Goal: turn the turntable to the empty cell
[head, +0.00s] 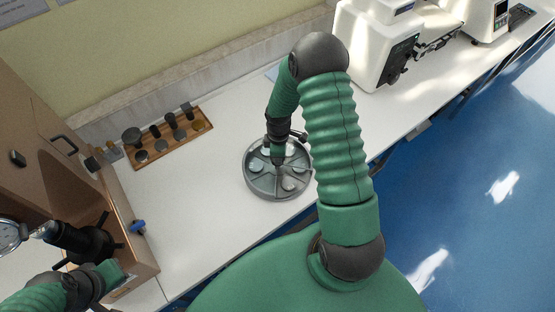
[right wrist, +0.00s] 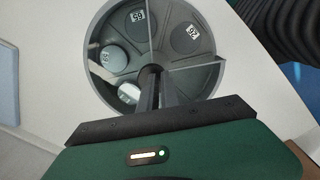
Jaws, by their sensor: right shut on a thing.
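The round grey turntable (head: 246,178) stands on the white bench, divided by thin walls into wedge cells. In the right wrist view the turntable (right wrist: 222,62) holds several round discs with white number labels, one reading 65 (right wrist: 137,16). The wedge cell at its lower right (right wrist: 203,78) looks empty, though its lower part is partly hidden. My right gripper (head: 278,164) points down at the turntable's middle and is shut on the central hub (right wrist: 151,71), which the fingers partly hide. My left gripper (head: 108,275) is at the lower left, away from the turntable; its fingers are unclear.
A wooden tray (head: 180,150) with several dark cylindrical pieces lies at the back left. A brown cabinet (head: 40,130) and a dial gauge (head: 10,236) are at the left. White testers (head: 372,50) stand at the back right. Bench around the turntable's left is clear.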

